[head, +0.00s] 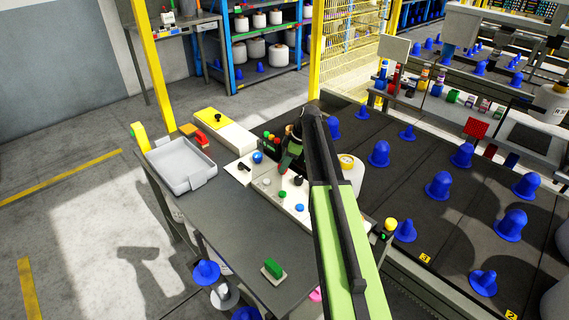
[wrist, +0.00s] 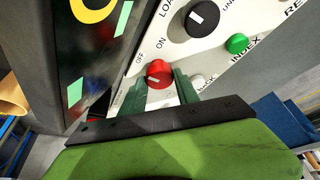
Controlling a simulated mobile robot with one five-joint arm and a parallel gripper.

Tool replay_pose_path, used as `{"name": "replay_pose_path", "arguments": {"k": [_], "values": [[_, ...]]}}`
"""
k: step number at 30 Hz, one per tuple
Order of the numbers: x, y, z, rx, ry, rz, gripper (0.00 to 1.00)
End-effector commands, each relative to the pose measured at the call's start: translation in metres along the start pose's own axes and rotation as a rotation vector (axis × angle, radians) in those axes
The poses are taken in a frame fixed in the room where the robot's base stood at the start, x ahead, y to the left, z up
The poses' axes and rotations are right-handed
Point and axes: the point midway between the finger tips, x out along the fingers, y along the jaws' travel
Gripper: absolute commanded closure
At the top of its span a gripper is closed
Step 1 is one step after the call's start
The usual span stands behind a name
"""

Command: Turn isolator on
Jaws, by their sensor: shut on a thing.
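The isolator is a red rotary knob (wrist: 158,72) on a white control panel (wrist: 205,55), with OFF and ON printed above it in the wrist view. My gripper (wrist: 157,82) has its two green fingers on either side of the knob and is shut on it. A white mark shows on the knob, but I cannot tell clearly which label it points to. In the head view my gripper (head: 291,152) is at the far end of the panel (head: 272,196), and my arm hides much of that area.
A black selector knob (wrist: 202,16) and a green button (wrist: 237,44) sit close right of the isolator. A dark box (wrist: 95,60) stands close on the left. A grey tray (head: 180,166) and a green switch (head: 273,269) are on the table; blue cones (head: 379,153) stand right.

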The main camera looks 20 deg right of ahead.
Motion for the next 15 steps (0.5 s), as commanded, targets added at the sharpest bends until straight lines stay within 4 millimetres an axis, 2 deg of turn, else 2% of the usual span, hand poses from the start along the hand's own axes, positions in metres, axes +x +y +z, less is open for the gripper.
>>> {"name": "replay_pose_path", "arguments": {"k": [8,15], "values": [[-0.0003,0.0021,-0.0005,0.064,0.002,0.036,1.0],[-0.0002,-0.0006,-0.0009,0.223,0.003,0.102,1.0]]}}
